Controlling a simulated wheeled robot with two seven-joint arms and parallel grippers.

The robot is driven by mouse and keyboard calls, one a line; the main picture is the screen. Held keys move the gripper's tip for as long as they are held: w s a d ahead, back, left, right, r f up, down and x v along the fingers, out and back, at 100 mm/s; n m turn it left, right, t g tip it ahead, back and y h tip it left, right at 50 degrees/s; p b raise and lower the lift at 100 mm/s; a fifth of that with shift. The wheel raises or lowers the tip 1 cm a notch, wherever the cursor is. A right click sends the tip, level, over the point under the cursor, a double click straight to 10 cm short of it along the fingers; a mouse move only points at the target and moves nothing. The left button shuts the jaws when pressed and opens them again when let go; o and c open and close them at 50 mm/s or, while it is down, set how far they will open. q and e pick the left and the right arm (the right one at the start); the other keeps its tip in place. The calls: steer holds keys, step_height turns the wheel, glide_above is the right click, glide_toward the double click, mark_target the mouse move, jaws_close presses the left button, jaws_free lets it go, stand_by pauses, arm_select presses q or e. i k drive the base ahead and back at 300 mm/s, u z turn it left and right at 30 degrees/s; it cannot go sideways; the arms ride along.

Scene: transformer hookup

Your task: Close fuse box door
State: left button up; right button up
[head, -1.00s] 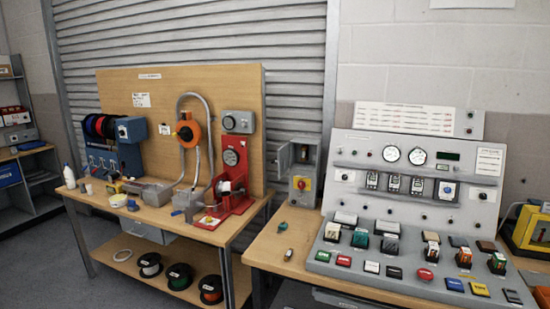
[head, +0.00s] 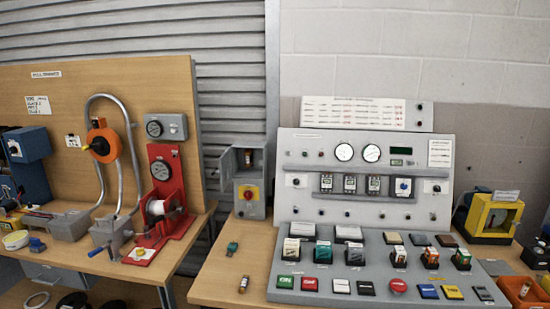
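The fuse box (head: 249,182) is a small grey box at the left of the right-hand bench, beside the control panel. A red knob on a yellow plate (head: 249,193) is on its lower front. Its upper part looks open, with a dark interior (head: 247,157) showing. A grey upright panel at its left side (head: 226,163) looks like the door swung open. Neither of my grippers is in the head view.
The sloped control panel (head: 365,185) with gauges and buttons fills the right bench. A green part (head: 232,248) and a small cylinder (head: 243,284) lie on the wood before the fuse box. A red device (head: 165,200) stands on the left bench.

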mark_target(225, 162)
steer(key=u, duration=0.05)
steer(key=i, duration=0.95)
steer(key=u, duration=0.5)
